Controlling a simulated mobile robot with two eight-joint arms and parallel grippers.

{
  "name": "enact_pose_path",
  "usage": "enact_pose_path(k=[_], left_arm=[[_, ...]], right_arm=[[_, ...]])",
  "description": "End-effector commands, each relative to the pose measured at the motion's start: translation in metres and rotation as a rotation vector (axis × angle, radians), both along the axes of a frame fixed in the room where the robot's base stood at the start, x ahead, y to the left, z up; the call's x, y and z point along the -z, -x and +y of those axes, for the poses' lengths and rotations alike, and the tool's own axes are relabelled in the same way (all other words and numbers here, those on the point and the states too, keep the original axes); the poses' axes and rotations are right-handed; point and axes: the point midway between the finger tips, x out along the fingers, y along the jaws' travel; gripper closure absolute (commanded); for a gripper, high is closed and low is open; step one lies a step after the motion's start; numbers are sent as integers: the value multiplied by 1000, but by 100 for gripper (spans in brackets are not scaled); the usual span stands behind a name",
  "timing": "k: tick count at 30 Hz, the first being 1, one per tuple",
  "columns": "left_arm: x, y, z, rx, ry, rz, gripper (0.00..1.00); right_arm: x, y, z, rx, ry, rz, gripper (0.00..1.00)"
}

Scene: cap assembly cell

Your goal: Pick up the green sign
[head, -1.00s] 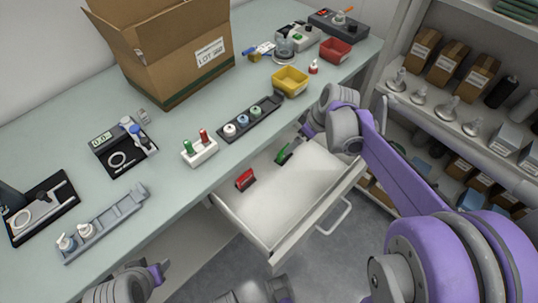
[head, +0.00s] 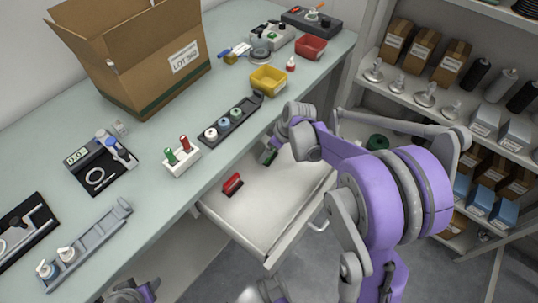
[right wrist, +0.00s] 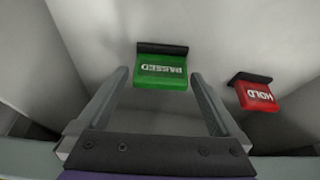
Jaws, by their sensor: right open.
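The green sign (right wrist: 162,72), marked PASSED with a dark base strip, lies in the open drawer (head: 264,214). In the head view the green sign (head: 267,157) is partly hidden by my right gripper (head: 272,147). In the right wrist view my right gripper (right wrist: 160,80) is open, with its fingertips at either side of the sign's near part; I see no contact. A red sign (right wrist: 257,95) marked HOLD lies to its right, and it also shows in the head view (head: 232,184). My left gripper (head: 135,292) is low at the bottom edge, partly cut off.
The bench above holds a white stand (head: 182,160) with a green and a red piece, a dark tray (head: 243,112), a yellow bin (head: 268,80) and a cardboard box (head: 150,75). Shelves (head: 440,118) stand at the right.

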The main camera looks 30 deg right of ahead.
Motion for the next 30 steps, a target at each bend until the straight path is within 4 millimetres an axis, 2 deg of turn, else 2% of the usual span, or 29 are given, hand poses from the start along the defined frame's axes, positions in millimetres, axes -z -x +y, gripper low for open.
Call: enact_pose_path(k=[3,9,22,30], left_arm=[[1,0,0,0,0,0,50],[1,0,0,0,0,0,50],[1,0,0,0,0,0,50],[1,0,0,0,0,0,50]], right_arm=[[7,-2,2,0,0,0,0],[7,-2,2,1,0,0,0],[6,-2,2,1,0,0,77],[5,-2,2,1,0,0,77]])
